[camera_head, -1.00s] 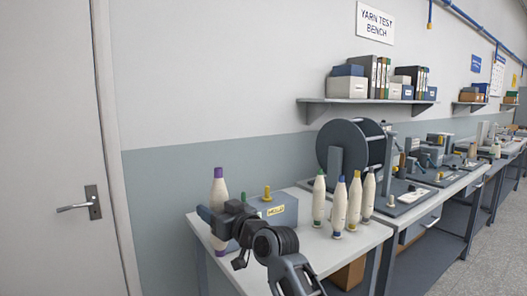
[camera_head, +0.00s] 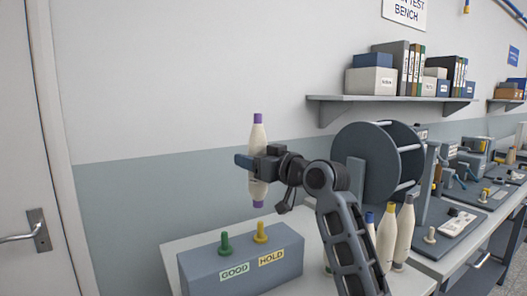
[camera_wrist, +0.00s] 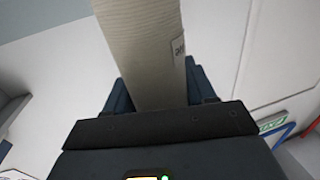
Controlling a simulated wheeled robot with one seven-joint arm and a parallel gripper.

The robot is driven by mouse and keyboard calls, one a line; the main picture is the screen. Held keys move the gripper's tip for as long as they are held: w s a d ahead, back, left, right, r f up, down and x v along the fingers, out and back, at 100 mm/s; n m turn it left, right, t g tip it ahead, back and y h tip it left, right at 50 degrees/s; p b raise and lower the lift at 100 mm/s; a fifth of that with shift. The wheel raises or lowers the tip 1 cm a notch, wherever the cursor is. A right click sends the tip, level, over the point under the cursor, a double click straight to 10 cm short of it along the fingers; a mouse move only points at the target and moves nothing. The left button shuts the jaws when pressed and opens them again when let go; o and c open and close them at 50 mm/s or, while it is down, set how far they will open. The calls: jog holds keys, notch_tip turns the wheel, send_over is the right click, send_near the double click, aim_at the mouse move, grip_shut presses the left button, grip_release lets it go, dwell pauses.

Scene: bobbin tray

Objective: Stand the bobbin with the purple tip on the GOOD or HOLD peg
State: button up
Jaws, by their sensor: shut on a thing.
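The bobbin with the purple tip (camera_head: 258,132) is cream, with purple at its top and base, and is upright in the air. My gripper (camera_head: 254,163) is shut around its middle. In the wrist view the bobbin's pale body (camera_wrist: 146,50) rises between the fingers (camera_wrist: 160,92), with a small label on its side. Below it stands a grey-blue block (camera_head: 205,272) with a green peg (camera_head: 225,243) labelled GOOD and a yellow peg (camera_head: 260,232) labelled HOLD. Both pegs are bare. The bobbin's base is above the yellow peg in the head view, apart from it.
Blue-tipped (camera_head: 370,226), yellow-tipped (camera_head: 387,236) and grey-tipped (camera_head: 404,234) bobbins stand at right, partly behind my arm. A large dark reel (camera_head: 370,155) stands behind them. A shelf (camera_head: 390,100) with boxes and binders hangs above. A door (camera_head: 25,150) is at far left.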

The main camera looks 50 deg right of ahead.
aim_at(262, 197)
jog(key=shift+w+d+f+b, duration=0.1)
jog(key=shift+d+f+b, duration=0.1)
jog(key=shift+f+b, duration=0.35)
jog(key=shift+w+d+f+b, duration=0.15)
jog(key=shift+f+b, duration=0.25)
jog(key=shift+f, duration=0.4)
jog(key=shift+s+d+f+b, duration=0.1)
jog(key=shift+d+f+b, duration=0.1)
jog(key=shift+f+b, duration=2.55)
jog(key=shift+f, duration=0.6)
jog(key=o, duration=1.3)
jog(key=s+b, duration=0.1)
jog(key=s, duration=0.7)
jog(key=shift+a, duration=0.25)
